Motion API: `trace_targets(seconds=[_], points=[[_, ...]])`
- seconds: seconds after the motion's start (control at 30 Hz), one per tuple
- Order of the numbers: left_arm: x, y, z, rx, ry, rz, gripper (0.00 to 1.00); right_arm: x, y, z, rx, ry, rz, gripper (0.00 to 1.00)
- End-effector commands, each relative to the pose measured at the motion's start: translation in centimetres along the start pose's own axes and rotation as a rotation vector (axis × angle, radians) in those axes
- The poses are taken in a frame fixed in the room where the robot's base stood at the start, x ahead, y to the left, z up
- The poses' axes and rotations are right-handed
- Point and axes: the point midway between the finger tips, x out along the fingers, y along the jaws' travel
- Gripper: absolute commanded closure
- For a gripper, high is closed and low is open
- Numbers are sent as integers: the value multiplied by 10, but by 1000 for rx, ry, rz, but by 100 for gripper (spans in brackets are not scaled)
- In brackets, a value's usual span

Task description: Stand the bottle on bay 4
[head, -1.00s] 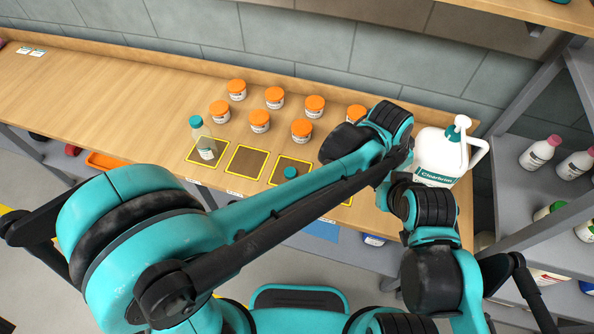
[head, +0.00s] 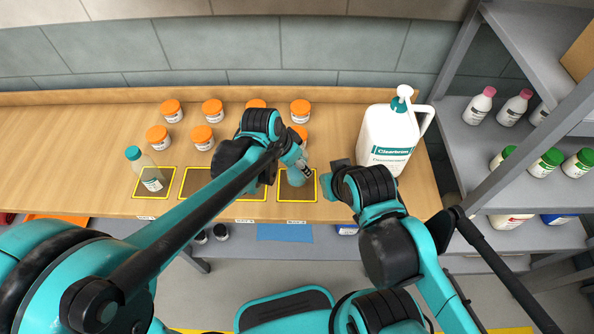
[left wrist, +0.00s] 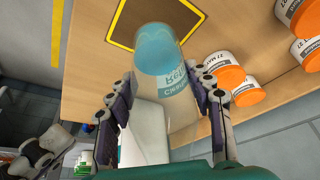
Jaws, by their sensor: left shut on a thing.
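My left gripper (left wrist: 168,105) is shut on a clear bottle with a teal cap (left wrist: 160,48) and a pale label (left wrist: 175,82). In the left wrist view, the cap shows against a brown, yellow-edged bay. In the head view, the left gripper (head: 297,166) is over the rightmost visible bay, bay 4 (head: 298,193), and the held bottle is mostly hidden there. I cannot tell whether its base touches the bay. Another teal-capped bottle (head: 150,174) stands on the leftmost bay. My right arm's end is beside the jug; its fingers cannot be made out.
A large white pump jug (head: 388,140) stands just right of bay 4. Several orange-lidded jars (head: 212,109) stand behind the bays; some also show in the left wrist view (left wrist: 245,92). Grey shelves (head: 450,140) with bottles are at the right. The counter's left end is clear.

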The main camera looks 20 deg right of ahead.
Motion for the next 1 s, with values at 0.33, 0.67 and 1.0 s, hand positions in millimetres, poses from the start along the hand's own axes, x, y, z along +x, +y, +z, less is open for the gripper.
trace_targets(seconds=[0.33, 0.67, 1.0], points=[[31, 0, 12, 0, 0, -1, 77, 12, 0, 8, 0, 0, 0, 100], [34, 0, 14, 0, 0, -1, 30, 14, 0, 10, 0, 0, 0, 100], [32, 0, 13, 0, 0, -1, 28, 12, 0, 9, 0, 0, 0, 100]])
